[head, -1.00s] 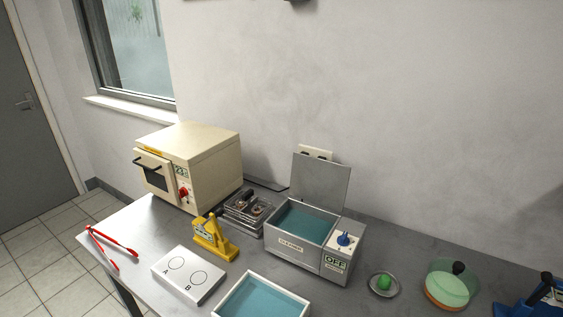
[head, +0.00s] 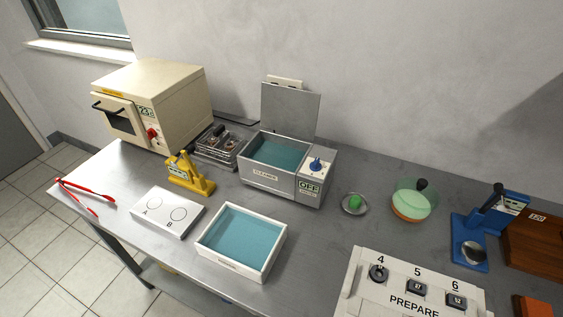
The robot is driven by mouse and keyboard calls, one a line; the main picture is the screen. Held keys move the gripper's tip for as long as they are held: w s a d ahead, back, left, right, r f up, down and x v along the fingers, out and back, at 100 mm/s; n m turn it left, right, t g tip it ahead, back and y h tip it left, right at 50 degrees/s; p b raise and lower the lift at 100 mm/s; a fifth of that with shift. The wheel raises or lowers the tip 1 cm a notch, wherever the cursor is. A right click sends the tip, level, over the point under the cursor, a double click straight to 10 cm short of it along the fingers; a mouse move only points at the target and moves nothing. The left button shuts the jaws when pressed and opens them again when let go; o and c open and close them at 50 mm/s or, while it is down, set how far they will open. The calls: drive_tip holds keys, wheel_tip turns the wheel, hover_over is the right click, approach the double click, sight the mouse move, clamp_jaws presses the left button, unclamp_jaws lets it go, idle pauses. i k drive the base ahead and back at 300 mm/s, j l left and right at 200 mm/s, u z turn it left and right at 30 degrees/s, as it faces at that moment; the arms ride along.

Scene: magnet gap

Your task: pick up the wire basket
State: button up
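What looks like the wire basket (head: 219,155) is a small grey metal holder on the table, between the cream oven and the cleaner. It holds several small dark and copper-coloured parts, too small to make out. The cleaner (head: 262,176) stands just to its right, with its lid (head: 289,110) raised, blue liquid (head: 276,153) in its tank and a display reading OFF. My gripper is not in view.
The cream oven (head: 160,85) stands left of the basket. A yellow press-like tool (head: 190,178), a white A/B plate (head: 168,213) and a white tray of blue liquid (head: 240,240) lie in front. Red tongs (head: 85,193) lie at the left edge. A numbered white panel (head: 415,290) is front right.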

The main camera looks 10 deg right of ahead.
sight(217, 132)
drive_tip(key=i+j+z, duration=0.15)
drive_tip(key=j+z, duration=0.25)
drive_tip(key=j, duration=0.6)
drive_tip(key=j+z, duration=0.35)
drive_tip(key=j, duration=0.7)
drive_tip(key=j+z, duration=0.4)
drive_tip(key=j, duration=0.65)
